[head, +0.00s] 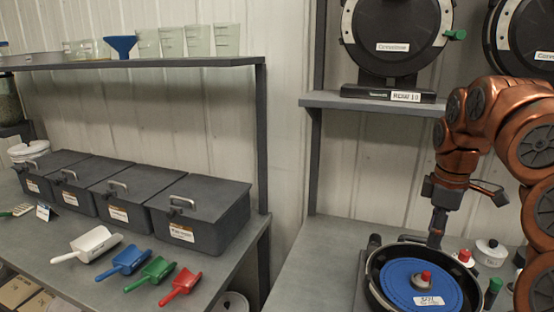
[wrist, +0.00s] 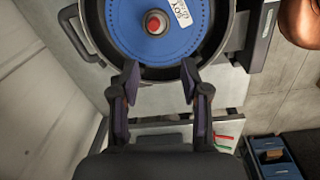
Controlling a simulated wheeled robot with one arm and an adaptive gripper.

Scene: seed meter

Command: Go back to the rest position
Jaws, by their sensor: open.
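My gripper (wrist: 160,92) is open and empty in the wrist view. Its two fingers point toward the near edge of a round black meter housing that holds a blue disc (wrist: 178,42) with a red-topped hub and a white label. In the head view my gripper (head: 436,236) points down at the back rim of the black housing (head: 374,292), with the blue disc (head: 402,284) lying inside it. I cannot tell whether the fingertips touch the rim. The fingertips are partly hidden in the head view.
Small bottles and a white-lidded pot (head: 491,252) stand right of the housing. Coloured scoops (head: 158,270) and lidded grey bins (head: 200,213) fill the left bench. A shelf (head: 372,104) with a round black unit (head: 397,38) is behind. A blue crate (wrist: 272,157) shows lower right in the wrist view.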

